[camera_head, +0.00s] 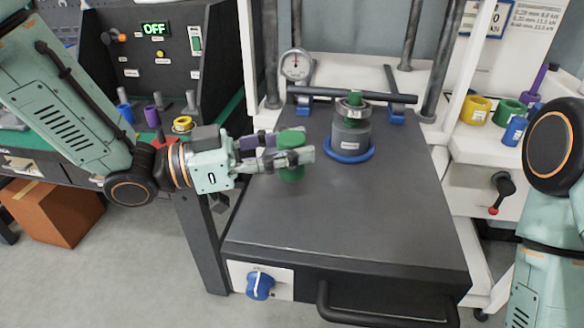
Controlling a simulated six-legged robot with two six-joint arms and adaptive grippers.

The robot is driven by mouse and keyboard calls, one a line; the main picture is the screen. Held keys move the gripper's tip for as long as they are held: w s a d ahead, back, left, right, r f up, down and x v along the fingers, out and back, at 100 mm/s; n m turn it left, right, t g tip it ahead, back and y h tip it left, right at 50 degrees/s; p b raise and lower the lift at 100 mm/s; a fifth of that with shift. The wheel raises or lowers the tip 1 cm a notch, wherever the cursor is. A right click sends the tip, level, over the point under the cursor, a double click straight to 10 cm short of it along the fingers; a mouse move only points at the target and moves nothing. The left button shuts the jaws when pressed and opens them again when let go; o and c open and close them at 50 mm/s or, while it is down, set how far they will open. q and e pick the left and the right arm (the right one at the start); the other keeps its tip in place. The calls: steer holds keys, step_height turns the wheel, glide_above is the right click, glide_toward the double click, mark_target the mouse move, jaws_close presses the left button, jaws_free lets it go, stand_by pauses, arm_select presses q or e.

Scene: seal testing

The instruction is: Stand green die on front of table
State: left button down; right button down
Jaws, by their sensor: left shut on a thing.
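The green die (291,174) is a green cylinder, upright, over the left side of the dark grey table (345,235). My left gripper (300,149) comes in from the left and is shut on the die, with its fingers across the die's middle. The fingers hide part of the die, and I cannot tell whether its base touches the table. My right arm shows at the right edge, but its gripper is out of view.
A dial gauge (296,66) and a dark horizontal bar (352,95) are behind. The table's front is clear.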

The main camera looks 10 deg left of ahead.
arm_select(q)
step_height(320, 180, down, 3)
steer(key=shift+s+r+b, duration=0.1)
steer(key=shift+r+b, duration=0.1)
steer(key=shift+b, duration=0.25)
steer(key=shift+a+f, duration=0.1)
steer(key=shift+f, duration=0.25)
steer(key=shift+w+a, duration=0.1)
steer(key=shift+w, duration=0.1)
steer(key=shift+s+d+f, duration=0.15)
steer(key=shift+s+d, duration=0.05)
steer(key=c, duration=0.9)
jaws_free()
steer(key=shift+w+a, duration=0.1)
steer(key=shift+o, duration=0.2)
